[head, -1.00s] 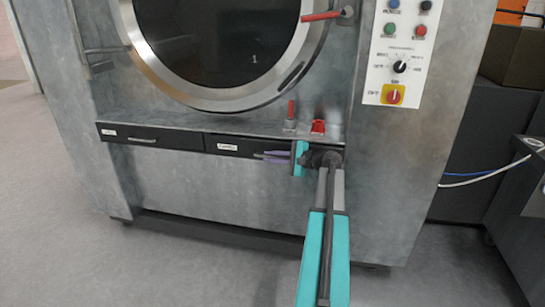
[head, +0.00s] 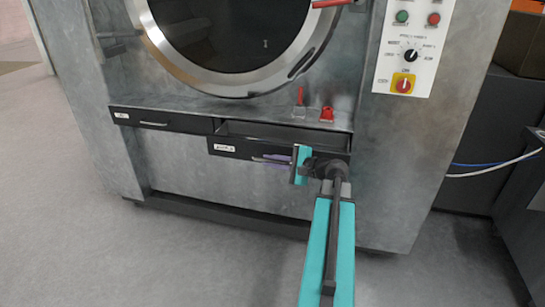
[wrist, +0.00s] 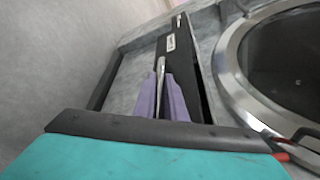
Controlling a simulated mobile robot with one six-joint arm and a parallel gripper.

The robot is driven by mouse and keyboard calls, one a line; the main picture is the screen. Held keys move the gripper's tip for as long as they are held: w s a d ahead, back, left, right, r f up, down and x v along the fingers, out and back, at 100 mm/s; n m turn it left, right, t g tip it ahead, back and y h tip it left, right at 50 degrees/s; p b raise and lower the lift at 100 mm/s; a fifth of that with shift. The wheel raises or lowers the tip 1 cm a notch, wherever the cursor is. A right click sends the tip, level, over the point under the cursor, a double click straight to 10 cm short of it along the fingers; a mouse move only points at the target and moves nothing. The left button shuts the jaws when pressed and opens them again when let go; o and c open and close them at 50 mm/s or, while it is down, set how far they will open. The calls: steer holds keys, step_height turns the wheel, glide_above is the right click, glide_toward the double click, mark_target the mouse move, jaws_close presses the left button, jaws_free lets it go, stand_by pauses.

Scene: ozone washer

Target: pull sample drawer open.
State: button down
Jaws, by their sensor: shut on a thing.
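The sample drawer (head: 235,152) is the right one of two dark drawers under the round door. It stands partly pulled out, with its front ahead of the machine face and a dark inside showing above it. Its label and front also show in the wrist view (wrist: 184,43). My gripper (head: 262,158) comes from the right, its purple fingers shut on the drawer's metal handle (wrist: 161,71). In the wrist view the handle bar lies between the two fingers (wrist: 160,80). The right part of the drawer front is partly hidden behind my wrist in the head view.
The left drawer (head: 150,123) is shut. Two red-handled valves (head: 327,115) stand on the ledge above the open drawer. The round door (head: 235,92) and the control panel (head: 409,50) are higher up. The floor (head: 190,255) in front is clear.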

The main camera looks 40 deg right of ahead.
steer(key=shift+s+a+f, duration=0.1)
steer(key=shift+s+a, duration=0.2)
steer(key=shift+a, duration=0.1)
steer(key=c, duration=1.8)
jaws_free()
steer(key=v, duration=1.3)
steer(key=shift+s+d+r, duration=0.15)
steer(key=shift+s+r, duration=0.05)
steer(key=shift+s, duration=0.15)
steer(key=shift+w+p, duration=0.1)
steer(key=shift+p, duration=0.2)
